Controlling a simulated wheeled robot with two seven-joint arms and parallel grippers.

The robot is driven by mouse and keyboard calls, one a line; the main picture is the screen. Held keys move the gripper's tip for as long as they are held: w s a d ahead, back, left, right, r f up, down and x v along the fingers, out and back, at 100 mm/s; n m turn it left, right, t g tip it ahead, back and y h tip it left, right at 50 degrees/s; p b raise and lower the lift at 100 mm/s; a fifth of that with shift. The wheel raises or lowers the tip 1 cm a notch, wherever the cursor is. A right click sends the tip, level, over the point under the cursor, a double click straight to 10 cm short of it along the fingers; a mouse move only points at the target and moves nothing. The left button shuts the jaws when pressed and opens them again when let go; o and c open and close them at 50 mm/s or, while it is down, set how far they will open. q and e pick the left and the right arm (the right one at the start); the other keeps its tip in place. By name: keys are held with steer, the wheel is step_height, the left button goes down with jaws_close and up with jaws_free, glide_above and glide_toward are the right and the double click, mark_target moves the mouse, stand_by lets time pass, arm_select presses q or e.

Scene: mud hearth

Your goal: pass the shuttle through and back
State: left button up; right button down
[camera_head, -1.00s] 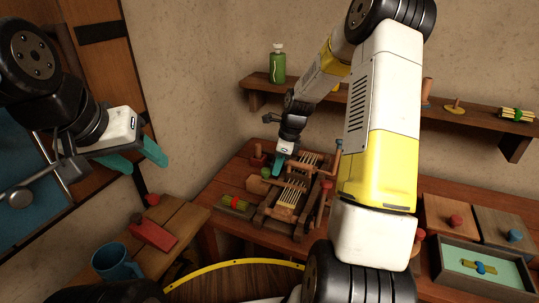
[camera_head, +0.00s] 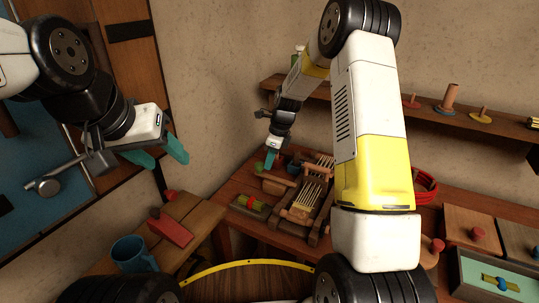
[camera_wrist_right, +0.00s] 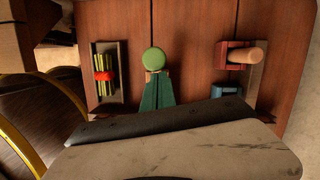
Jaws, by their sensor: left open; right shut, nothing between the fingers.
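The wooden loom (camera_head: 314,208) with pale warp threads stands on the table, left of my right forearm. My right gripper (camera_head: 271,160) points down at the loom's left back side, its teal fingers shut and empty. In the right wrist view the shut fingertips (camera_wrist_right: 155,82) lie close to a round green knob (camera_wrist_right: 154,59); contact cannot be told. A tan wooden piece with a green knob (camera_head: 258,166) shows by the loom; whether it is the shuttle I cannot tell. My left gripper (camera_head: 160,157) is open and empty, well left of the loom.
A tray of green rods with a red band (camera_head: 249,206) lies left of the loom. A blue mug (camera_head: 131,254) and red block (camera_head: 171,229) stand on the left bench. Drawers (camera_head: 469,225) and a red coil (camera_head: 425,184) lie right. A wall shelf (camera_head: 440,112) runs behind.

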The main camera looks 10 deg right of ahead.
steer(key=shift+w+a+r, duration=0.15)
steer(key=shift+a+r, duration=0.05)
steer(key=shift+a, duration=0.15)
steer(key=shift+r, duration=0.25)
steer(key=v, duration=0.7)
steer(key=shift+d, duration=0.35)
